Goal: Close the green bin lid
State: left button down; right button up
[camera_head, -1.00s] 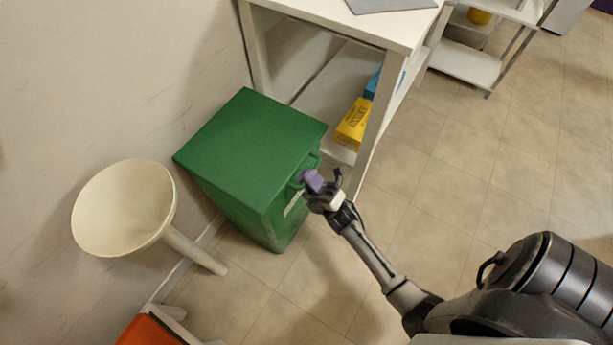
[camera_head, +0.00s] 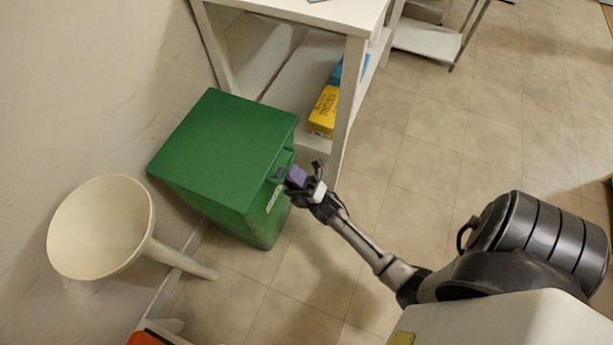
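The green bin (camera_head: 232,208) stands on the floor against the wall. Its green lid (camera_head: 225,140) lies flat across the top, with no visible gap under it. A green handle-like part and a pale label (camera_head: 273,199) show on its right side. My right gripper (camera_head: 293,177) is beside that side, just below the lid's right edge. A small purple piece shows at its fingertips; I cannot tell if it is held or part of the gripper, nor whether it touches the bin. The finger opening is too small to judge. My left gripper is not in view.
A cream funnel-shaped basin (camera_head: 98,228) on a stem stands left of the bin. A white shelf table (camera_head: 340,14) stands behind it, with a yellow box (camera_head: 323,110) on its lower shelf. An orange item (camera_head: 143,339) is at the bottom edge.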

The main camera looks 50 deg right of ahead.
jog(key=p+v, duration=0.1)
jog(key=v, duration=1.1)
jog(key=shift+s+f+h, duration=0.2)
jog(key=shift+s+h, duration=0.1)
jog(key=shift+s, duration=0.05)
